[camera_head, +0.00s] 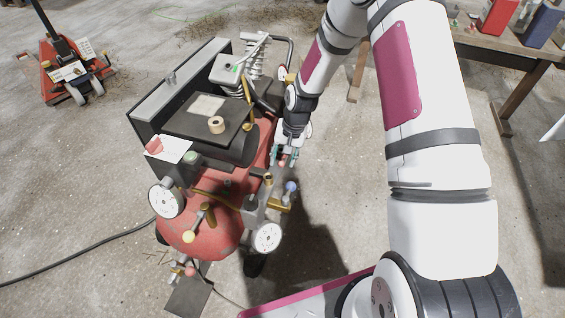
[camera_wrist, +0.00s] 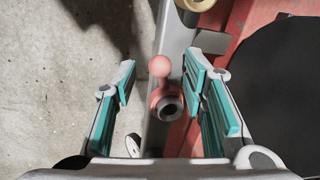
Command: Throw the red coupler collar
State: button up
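In the wrist view a red coupler collar (camera_wrist: 166,101) shows as a pinkish-red ring around a dark round opening, with a red ball-ended lever (camera_wrist: 160,67) standing out from it. It sits beside a grey rail on the side of the red compressor (camera_head: 205,235). My gripper (camera_wrist: 160,84) is open, its teal-padded fingers on either side of the collar and lever, with gaps visible on both sides. In the head view my gripper (camera_head: 286,156) is at the compressor's right side, and the collar is too small there to make out clearly.
The compressor carries gauges (camera_head: 267,237), brass valves and a dark top tray with a tape roll (camera_head: 216,125). A brass-coloured round part (camera_wrist: 196,4) is near the fingertips. A pallet jack (camera_head: 75,70) stands far left, a wooden bench (camera_head: 510,47) upper right. Open concrete floor lies around.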

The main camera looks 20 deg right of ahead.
jog(key=shift+a+f, duration=0.1)
jog(key=shift+f, duration=0.55)
grip_shut()
